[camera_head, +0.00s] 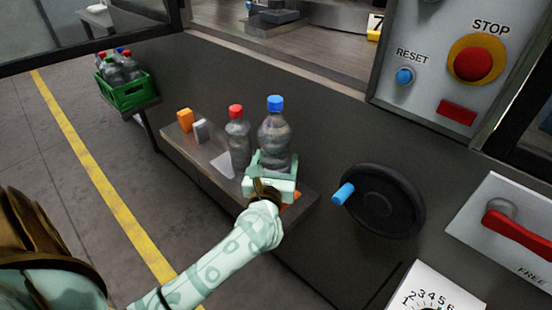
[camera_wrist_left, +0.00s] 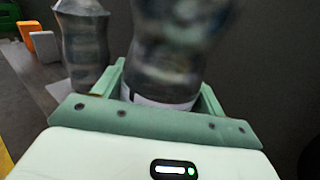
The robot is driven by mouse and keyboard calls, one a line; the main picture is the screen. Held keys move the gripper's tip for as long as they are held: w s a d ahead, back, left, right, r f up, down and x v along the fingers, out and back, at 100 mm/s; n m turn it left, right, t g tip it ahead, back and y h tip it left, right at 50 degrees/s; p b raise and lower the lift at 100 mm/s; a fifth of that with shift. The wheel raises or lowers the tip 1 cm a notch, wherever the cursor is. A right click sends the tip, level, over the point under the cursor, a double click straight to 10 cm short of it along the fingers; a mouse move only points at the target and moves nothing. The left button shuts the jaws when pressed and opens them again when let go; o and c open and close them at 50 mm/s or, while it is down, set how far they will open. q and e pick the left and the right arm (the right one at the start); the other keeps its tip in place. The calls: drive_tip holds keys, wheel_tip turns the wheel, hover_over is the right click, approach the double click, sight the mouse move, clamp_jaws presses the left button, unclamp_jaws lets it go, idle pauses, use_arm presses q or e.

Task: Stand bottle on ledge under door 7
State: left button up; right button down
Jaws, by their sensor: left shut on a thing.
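A clear bottle with a blue cap (camera_head: 274,132) stands upright between the fingers of my left gripper (camera_head: 272,165). The left wrist view shows the fingers (camera_wrist_left: 163,95) on both sides of the bottle's lower body (camera_wrist_left: 175,50). The ledge (camera_head: 187,152) runs along the dark machine front, and the held bottle is over its right part. I cannot tell whether its base touches the ledge, because the gripper hides it. A red-capped bottle (camera_head: 238,140) stands upright just left of the held one and also shows in the left wrist view (camera_wrist_left: 84,45). A sign with a 7 (camera_head: 376,27) is above. My right gripper is out of view.
On the ledge are an orange block (camera_head: 186,117), a grey block (camera_head: 201,131) and a pale flat piece (camera_head: 223,164). A green crate of bottles (camera_head: 128,95) is at the left. A black handwheel with a blue handle (camera_head: 377,200) juts out right of the ledge.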

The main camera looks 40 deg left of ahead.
use_arm(q)
drive_tip(key=shift+r, duration=0.15)
drive_tip(key=o, duration=1.8)
drive_tip(key=shift+f, duration=0.2)
drive_tip(key=shift+r, duration=0.1)
drive_tip(key=shift+s+d, duration=0.2)
drive_tip(key=shift+s, duration=0.05)
drive_tip(key=p+v, duration=0.2)
drive_tip(key=v, duration=0.9)
drive_tip(key=shift+s+d, duration=0.1)
drive_tip(key=shift+s, duration=0.1)
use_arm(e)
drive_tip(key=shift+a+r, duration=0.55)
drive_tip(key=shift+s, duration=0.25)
